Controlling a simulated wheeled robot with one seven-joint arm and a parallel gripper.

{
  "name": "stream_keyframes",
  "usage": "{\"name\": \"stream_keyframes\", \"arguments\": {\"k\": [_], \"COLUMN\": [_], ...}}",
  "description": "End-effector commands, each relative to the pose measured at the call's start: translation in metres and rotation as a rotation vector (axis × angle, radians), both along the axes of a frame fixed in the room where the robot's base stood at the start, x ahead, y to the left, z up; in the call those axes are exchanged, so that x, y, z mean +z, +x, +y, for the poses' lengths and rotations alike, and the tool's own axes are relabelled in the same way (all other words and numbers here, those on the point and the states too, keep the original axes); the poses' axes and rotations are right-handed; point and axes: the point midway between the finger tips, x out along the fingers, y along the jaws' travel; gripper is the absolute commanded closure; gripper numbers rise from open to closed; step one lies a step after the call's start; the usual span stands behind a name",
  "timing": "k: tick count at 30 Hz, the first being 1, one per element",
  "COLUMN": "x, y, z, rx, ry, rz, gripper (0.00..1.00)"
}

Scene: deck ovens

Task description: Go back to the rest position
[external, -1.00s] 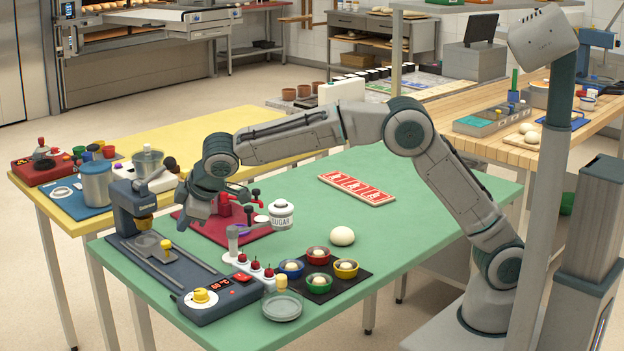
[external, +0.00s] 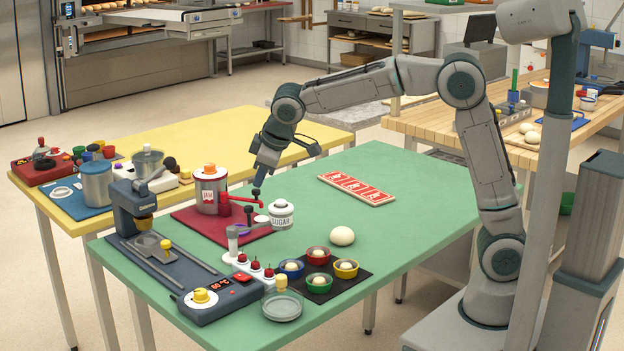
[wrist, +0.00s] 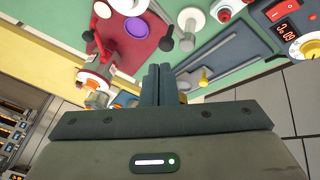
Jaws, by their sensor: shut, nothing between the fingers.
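My gripper (external: 260,178) is shut and empty. I cannot tell the exact height of the fingertips above the table.
A press with a blue base (external: 212,303) is at the front left. Small coloured bowls (external: 319,283) sit on a dark mat. A red-and-white card strip (external: 357,188) lies at the back. The air around my gripper looks clear.

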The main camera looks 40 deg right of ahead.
Motion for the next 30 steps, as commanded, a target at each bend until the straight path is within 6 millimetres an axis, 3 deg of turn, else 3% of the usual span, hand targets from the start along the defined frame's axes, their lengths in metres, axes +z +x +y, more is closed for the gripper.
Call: {"name": "stream_keyframes", "arguments": {"k": [1, 6, 12, 15, 18, 22, 25, 30], "x": [0.01, 0.019, 0.016, 0.01, 0.001, -0.011, -0.016, -0.02], "y": [-0.012, -0.061, -0.135, -0.175, -0.21, -0.243, -0.256, -0.261], "z": [-0.032, -0.114, -0.189, -0.216, -0.234, -0.246, -0.25, -0.251], "rx": [-0.051, -0.205, -0.385, -0.472, -0.547, -0.616, -0.645, -0.655], "ry": [0.015, 0.061, 0.121, 0.151, 0.178, 0.202, 0.213, 0.218], "rz": [0.018, 0.079, 0.142, 0.169, 0.192, 0.213, 0.221, 0.226], "gripper": [1.0, 1.0, 1.0, 1.0, 1.0, 1.0, 1.0, 1.0]}}
